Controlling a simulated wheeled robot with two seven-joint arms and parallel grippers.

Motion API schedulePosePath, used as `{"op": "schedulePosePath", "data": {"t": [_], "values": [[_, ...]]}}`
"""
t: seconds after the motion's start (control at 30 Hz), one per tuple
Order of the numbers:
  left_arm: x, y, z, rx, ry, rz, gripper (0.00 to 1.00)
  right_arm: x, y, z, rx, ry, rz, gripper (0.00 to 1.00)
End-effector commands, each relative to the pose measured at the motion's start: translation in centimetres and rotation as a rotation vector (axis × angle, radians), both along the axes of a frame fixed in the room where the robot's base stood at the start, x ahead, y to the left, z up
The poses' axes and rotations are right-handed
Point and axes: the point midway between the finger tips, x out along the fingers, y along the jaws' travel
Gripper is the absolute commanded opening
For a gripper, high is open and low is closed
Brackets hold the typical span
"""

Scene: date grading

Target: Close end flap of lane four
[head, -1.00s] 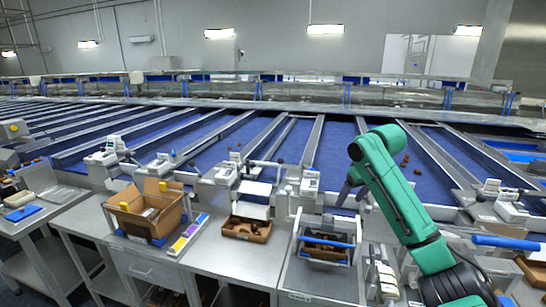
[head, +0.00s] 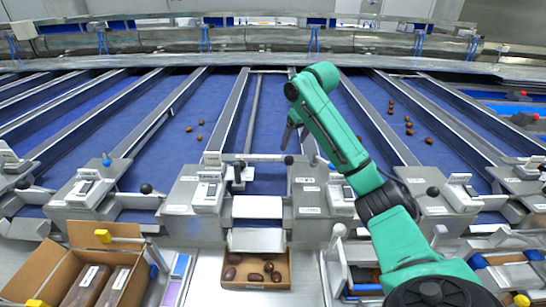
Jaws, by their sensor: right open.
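The end of the middle lane (head: 268,117) faces me. No lane number is readable, so I cannot tell for certain which lane is four. Pale flap-like plates (head: 257,207) slope down from its mouth toward a cardboard tray of dates (head: 226,284). A grey bar with a black ball knob (head: 288,160) crosses above the mouth. My right gripper (head: 293,135) is open and empty, with dark fingers pointing down over the lane's right side, just beyond the knob; I see no contact. My left gripper is out of view.
Grey control housings (head: 183,205) stand on both sides of the mouth. A cardboard box with brown packs (head: 132,232) sits at the lower left. Neighbouring lanes hold scattered dates (head: 409,125). The middle lane's belt looks bare.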

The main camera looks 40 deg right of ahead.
Motion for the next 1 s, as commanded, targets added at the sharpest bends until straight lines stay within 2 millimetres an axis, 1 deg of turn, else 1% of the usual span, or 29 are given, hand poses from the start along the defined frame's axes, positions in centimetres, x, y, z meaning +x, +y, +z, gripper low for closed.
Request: {"op": "schedulePosePath", "data": {"t": [0.07, 0.2, 0.27, 0.3, 0.37, 0.43, 0.5, 0.6, 0.63, 0.73, 0.87, 0.9, 0.97, 1.0], "values": [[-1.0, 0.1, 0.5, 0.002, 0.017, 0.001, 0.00, 0.4, 0.0, -1.1, 0.001, 0.006, 0.000, 0.71], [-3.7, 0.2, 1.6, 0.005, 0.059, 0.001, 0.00, 1.7, -0.1, -4.3, 0.002, 0.008, 0.000, 0.71], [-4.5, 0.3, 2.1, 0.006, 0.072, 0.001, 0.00, 2.3, -0.2, -5.7, 0.003, 0.007, 0.001, 0.71], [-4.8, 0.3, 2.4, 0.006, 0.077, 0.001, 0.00, 2.7, -0.2, -6.8, 0.003, 0.008, 0.001, 0.71], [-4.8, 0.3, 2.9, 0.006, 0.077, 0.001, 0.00, 3.3, -0.3, -8.3, 0.004, 0.007, -0.001, 0.71], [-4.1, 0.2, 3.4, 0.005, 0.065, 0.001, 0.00, 3.9, -0.4, -9.9, 0.003, 0.006, 0.001, 0.71], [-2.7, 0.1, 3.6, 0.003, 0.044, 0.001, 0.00, 4.4, -0.5, -11.2, 0.004, 0.003, -0.001, 0.71], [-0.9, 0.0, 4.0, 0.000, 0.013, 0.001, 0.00, 4.9, -0.6, -12.4, 0.001, 0.002, 0.000, 0.71], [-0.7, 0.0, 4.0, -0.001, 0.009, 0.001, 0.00, 5.0, -0.6, -12.6, 0.001, 0.001, 0.000, 0.71], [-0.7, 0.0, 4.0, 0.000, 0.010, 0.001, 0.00, 5.0, -0.6, -12.9, 0.000, 0.000, 0.001, 0.71], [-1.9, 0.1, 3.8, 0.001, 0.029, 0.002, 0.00, 5.0, -0.6, -12.9, 0.000, 0.000, 0.001, 0.71], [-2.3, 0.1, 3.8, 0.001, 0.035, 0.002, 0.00, 5.0, -0.6, -12.9, 0.000, 0.000, 0.001, 0.67], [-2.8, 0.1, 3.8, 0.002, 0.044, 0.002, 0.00, 5.0, -0.6, -12.9, 0.000, 0.000, 0.001, 0.44], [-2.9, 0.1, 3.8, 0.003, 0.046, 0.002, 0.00, 5.0, -0.6, -12.9, 0.000, 0.000, 0.001, 0.29]]}}
